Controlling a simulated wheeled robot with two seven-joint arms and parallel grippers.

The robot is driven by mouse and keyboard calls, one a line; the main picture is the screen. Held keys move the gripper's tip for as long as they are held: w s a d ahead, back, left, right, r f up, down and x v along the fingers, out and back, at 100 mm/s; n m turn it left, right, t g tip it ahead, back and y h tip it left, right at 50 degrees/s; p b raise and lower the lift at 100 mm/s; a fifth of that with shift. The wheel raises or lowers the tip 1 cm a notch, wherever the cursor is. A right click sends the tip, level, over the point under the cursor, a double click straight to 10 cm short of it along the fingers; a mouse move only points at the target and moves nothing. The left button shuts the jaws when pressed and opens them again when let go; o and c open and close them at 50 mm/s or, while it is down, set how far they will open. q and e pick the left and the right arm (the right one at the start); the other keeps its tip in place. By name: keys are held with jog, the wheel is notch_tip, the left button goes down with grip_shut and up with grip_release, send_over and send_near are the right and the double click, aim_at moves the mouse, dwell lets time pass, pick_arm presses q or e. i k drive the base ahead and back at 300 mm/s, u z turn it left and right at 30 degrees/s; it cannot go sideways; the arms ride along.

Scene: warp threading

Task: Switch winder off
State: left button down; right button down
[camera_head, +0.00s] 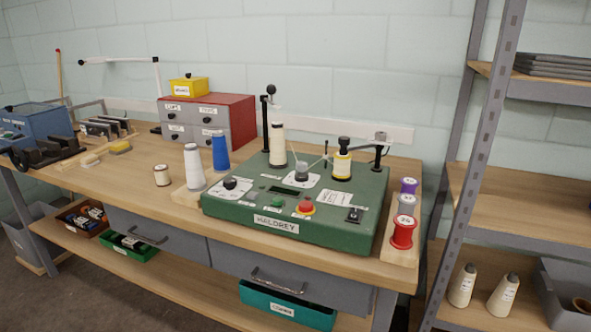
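The winder (262,223) is a green machine labelled "HALDREY" on the right part of the workbench. Its front panel carries a red button (305,207) on a yellow base, a green button (277,202), a black knob (231,184) at the left and a small switch with a black lever (354,213) at the right. A cream thread cone (277,146) stands on its back left, and a yellow-and-white bobbin (342,164) sits on its back right. Neither of my grippers shows in the head view. I cannot tell whether the winder is running.
A white cone (194,167) and a blue cone (220,152) stand left of the winder. Spools on a wooden strip, including a red spool (402,232), stand at its right. A metal shelf (470,200) rises beyond the bench's right end. The bench front left of the winder is mostly clear.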

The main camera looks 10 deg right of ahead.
aim_at(355, 213)
jog(key=k, duration=0.65)
jog(key=u, duration=0.6)
jog(key=i, duration=1.1)
jog(key=z, duration=0.6)
